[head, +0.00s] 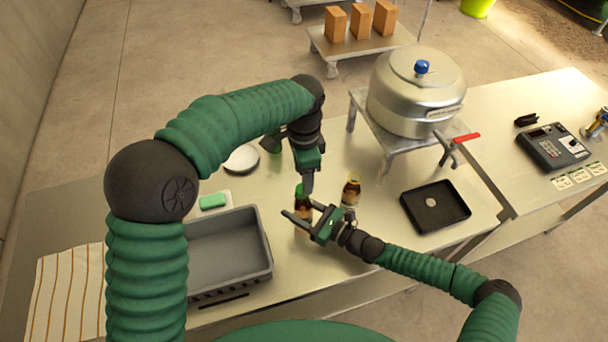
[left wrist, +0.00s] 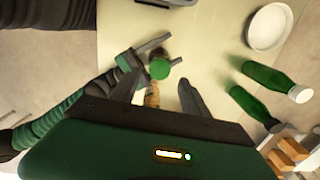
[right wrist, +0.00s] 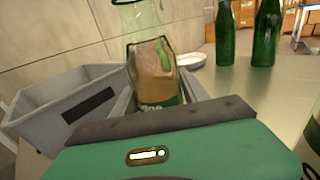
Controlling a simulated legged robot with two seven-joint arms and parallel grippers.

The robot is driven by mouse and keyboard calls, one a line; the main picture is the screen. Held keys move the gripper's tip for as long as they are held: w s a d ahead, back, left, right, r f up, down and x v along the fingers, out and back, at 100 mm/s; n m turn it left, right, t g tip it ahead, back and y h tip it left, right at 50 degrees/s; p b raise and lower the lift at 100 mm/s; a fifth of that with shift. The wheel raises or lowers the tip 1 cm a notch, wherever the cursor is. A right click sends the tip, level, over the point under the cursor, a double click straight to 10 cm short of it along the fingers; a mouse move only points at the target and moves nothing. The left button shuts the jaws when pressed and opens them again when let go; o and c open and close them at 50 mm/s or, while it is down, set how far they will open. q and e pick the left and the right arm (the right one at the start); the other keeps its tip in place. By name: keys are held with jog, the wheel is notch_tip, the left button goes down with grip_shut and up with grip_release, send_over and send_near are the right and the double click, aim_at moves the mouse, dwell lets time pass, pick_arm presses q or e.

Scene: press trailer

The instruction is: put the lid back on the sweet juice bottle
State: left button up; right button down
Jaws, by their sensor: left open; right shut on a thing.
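The held bottle (head: 302,209), with brown contents, stands on the steel table. My right gripper (head: 312,220) is shut around its body.
A second brown bottle (head: 351,192) stands close to the right. A grey bin (head: 262,240) is at left, a black tray (head: 410,205) with a pale disc at right, a metal pot (head: 400,95) behind. Green bottles (right wrist: 268,35) and a white plate (left wrist: 270,27) stand nearby.

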pick_arm(q)
jog(key=n, duration=0.2)
jog(key=r+n, duration=0.1)
jog(key=n, duration=0.1)
jog(key=shift+n, duration=0.3)
pick_arm(e)
jog(key=shift+f, duration=0.1)
pick_arm(q)
jog(key=n, duration=0.2)
jog(key=shift+r+n, duration=0.3)
jog(key=shift+n, duration=0.1)
jog(key=n, duration=0.2)
jog(key=r+n, duration=0.1)
jog(key=n, duration=0.1)
jog(key=r+n, duration=0.1)
jog(key=n, duration=0.1)
jog(key=shift+n, duration=0.3)
jog(key=shift+f, duration=0.1)
jog(key=shift+f, duration=4)
grip_shut()
